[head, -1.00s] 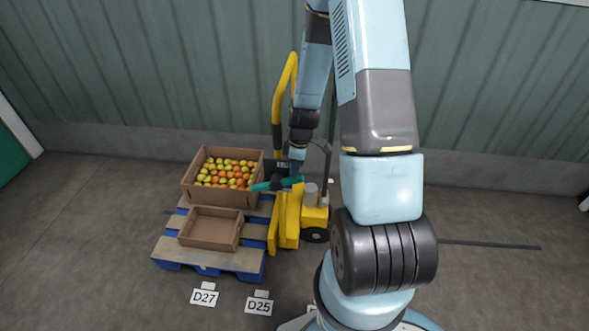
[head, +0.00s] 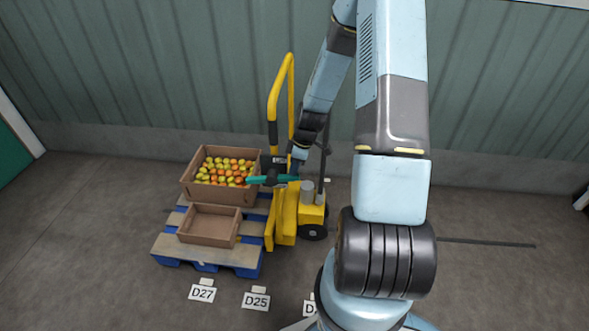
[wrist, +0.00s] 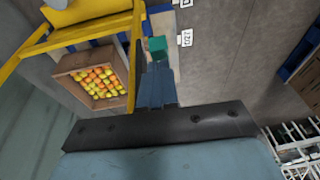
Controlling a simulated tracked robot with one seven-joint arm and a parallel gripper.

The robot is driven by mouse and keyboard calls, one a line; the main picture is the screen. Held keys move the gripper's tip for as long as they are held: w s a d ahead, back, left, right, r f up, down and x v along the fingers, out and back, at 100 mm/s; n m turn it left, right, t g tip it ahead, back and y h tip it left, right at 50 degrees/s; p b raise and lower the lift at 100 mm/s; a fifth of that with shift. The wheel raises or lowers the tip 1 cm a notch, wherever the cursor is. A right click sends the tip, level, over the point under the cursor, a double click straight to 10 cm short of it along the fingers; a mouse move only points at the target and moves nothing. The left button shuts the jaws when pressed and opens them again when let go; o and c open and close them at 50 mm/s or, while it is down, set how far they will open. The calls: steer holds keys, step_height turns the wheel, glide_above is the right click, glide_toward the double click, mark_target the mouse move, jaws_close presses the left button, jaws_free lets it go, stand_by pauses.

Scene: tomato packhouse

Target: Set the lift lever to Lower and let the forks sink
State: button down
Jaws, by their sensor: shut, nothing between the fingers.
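The yellow lift truck (head: 312,213) stands against the right side of the pallet, with a tall yellow hoop (head: 291,90) and a dark upright pole. Its yellow fork part (head: 270,235) is beside the pallet; how high the forks sit is hard to tell. My gripper (head: 255,180), with teal fingers, is shut and empty in front of the truck's upper body, near the tomato box's right side. In the wrist view a teal fingertip (wrist: 156,47) shows beside the yellow frame (wrist: 88,33). I cannot make out the lift lever or its setting; my wrist may hide it.
A blue pallet (head: 185,265) with wooden boards carries a cardboard box of tomatoes (head: 207,194) and an empty low box (head: 209,238). Floor labels D27 (head: 202,293) and D25 (head: 256,301) lie in front. A corrugated wall (head: 150,70) stands behind; the floor at left is clear.

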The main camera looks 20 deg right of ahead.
mark_target(299, 176)
steer(key=shift+s+d+f, duration=0.3)
steer(key=shift+d+f, duration=0.15)
steer(key=shift+f, duration=0.35)
steer(key=shift+s+d+f, duration=0.1)
steer(key=shift+d+f, duration=0.05)
steer(key=shift+f, duration=0.35)
steer(key=shift+s+d+f, duration=0.1)
steer(key=shift+d+f, duration=0.05)
steer(key=shift+f, duration=0.35)
steer(key=shift+s+d+f, duration=0.1)
steer(key=shift+d+f, duration=0.1)
steer(key=shift+f, duration=1.05)
steer(key=shift+s+f, duration=0.1)
steer(key=s+d+r, duration=0.3)
steer(key=d+r, duration=0.6)
steer(key=shift+s+r, duration=0.15)
steer(key=shift+r, duration=0.05)
steer(key=shift+d, duration=0.1)
